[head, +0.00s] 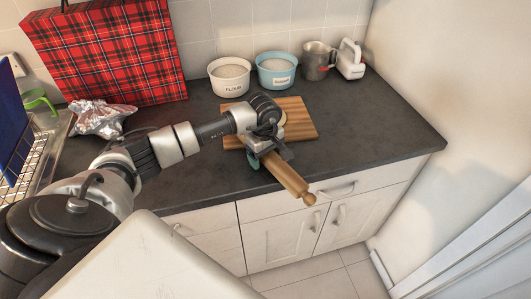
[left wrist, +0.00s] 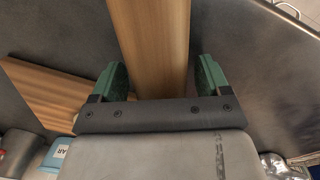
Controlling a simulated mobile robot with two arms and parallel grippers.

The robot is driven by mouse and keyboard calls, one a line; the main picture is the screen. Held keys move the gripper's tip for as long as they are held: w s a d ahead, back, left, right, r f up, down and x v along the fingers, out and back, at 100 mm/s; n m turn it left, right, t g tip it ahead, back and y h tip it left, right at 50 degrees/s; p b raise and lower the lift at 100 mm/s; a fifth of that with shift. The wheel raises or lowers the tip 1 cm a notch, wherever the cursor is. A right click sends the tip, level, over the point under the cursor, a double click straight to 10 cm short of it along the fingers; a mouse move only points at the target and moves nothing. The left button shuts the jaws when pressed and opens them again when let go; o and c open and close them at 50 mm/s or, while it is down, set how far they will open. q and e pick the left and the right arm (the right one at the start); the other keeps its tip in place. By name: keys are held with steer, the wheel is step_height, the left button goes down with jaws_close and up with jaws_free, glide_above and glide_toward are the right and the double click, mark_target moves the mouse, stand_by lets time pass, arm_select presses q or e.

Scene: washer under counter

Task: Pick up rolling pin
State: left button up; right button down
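The wooden rolling pin (head: 286,175) lies in front of the cutting board. Its near handle points to the lower right, across the counter's front edge in the head view. My left gripper (head: 268,150) is over the pin and hides its far part. In the left wrist view the pin's wooden body (left wrist: 152,45) runs between the two green-padded fingers of my left gripper (left wrist: 162,80). The fingers are apart, one on each side, with a narrow gap showing at the right finger. Contact at the left finger is unclear. My right gripper is not in view.
A wooden cutting board (head: 300,119) lies behind the gripper. A flour bowl (head: 229,80), a blue sugar bowl (head: 277,74), a metal jug (head: 318,62) and a white appliance (head: 350,62) stand along the wall. Crumpled foil (head: 100,118) lies left. The counter's right side (head: 385,125) is clear.

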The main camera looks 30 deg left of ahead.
arm_select(q)
steer(key=c, duration=0.9)
steer(key=shift+r, duration=0.1)
